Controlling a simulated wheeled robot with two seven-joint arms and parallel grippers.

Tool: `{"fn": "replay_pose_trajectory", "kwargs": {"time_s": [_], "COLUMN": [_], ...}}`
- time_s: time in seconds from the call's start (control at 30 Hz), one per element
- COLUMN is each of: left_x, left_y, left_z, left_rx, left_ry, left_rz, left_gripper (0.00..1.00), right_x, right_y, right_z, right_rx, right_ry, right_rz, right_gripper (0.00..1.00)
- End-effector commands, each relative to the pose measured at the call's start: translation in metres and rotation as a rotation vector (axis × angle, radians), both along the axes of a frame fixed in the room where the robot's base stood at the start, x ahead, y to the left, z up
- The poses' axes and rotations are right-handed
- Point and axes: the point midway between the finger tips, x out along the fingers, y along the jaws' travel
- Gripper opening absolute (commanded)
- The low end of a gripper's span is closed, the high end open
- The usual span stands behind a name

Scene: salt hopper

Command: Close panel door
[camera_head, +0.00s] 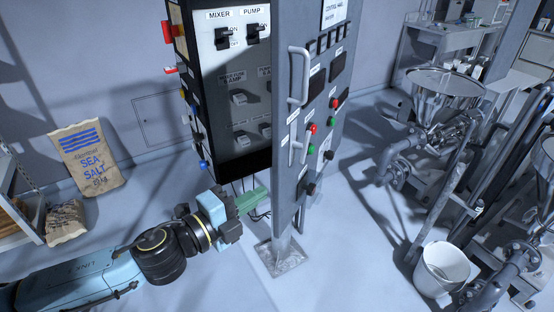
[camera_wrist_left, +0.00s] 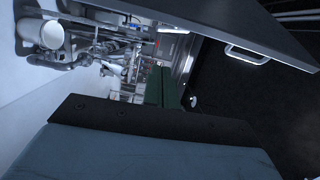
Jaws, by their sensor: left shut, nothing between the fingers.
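The panel door (camera_head: 325,95) is a grey door with a handle (camera_head: 299,76) and red and green buttons. It stands open, at an angle to the cabinet's black-framed switch face (camera_head: 235,75) with its MIXER and PUMP switches. My left gripper (camera_head: 254,200) is shut and empty, low beside the cabinet's post and below the switch face. In the left wrist view its green fingers (camera_wrist_left: 160,87) are together. The door (camera_wrist_left: 225,25) and a handle (camera_wrist_left: 247,54) show there at the upper right. Whether the gripper touches the door cannot be told. My right gripper is not in view.
The cabinet's post stands on a floor plate (camera_head: 283,257). A sea salt bag (camera_head: 86,160) leans on the wall at left. At right are a metal hopper (camera_head: 442,88), pipes and a white bucket (camera_head: 442,270).

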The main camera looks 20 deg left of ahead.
Motion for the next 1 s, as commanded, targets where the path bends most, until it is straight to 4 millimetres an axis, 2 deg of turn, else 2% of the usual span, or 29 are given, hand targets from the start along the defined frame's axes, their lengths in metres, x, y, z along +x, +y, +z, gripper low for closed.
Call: {"fn": "replay_pose_trajectory", "kwargs": {"time_s": [0.03, 0.1, 0.27, 0.8, 0.9, 1.0], "left_x": [-0.003, -0.004, 0.007, 0.087, 0.086, 0.087], "left_y": [-0.004, -0.007, -0.013, -0.056, -0.034, -0.022], "left_z": [0.009, 0.014, 0.016, 0.017, 0.013, 0.013], "left_rx": [0.007, 0.011, 0.01, 0.008, 0.012, 0.012], "left_ry": [-0.017, -0.028, -0.033, -0.031, -0.028, -0.027], "left_rz": [-0.014, -0.022, -0.023, -0.024, -0.021, -0.022], "left_gripper": [0.0, 0.0, 0.0, 0.0, 0.0, 0.0], "right_x": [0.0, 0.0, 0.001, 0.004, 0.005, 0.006], "right_y": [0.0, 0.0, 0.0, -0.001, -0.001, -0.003], "right_z": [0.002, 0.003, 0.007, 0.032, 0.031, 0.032], "right_rx": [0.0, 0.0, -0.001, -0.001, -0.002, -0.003], "right_ry": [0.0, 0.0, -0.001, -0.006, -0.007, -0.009], "right_rz": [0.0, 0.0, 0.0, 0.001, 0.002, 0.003], "right_gripper": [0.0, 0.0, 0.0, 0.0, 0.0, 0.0]}}
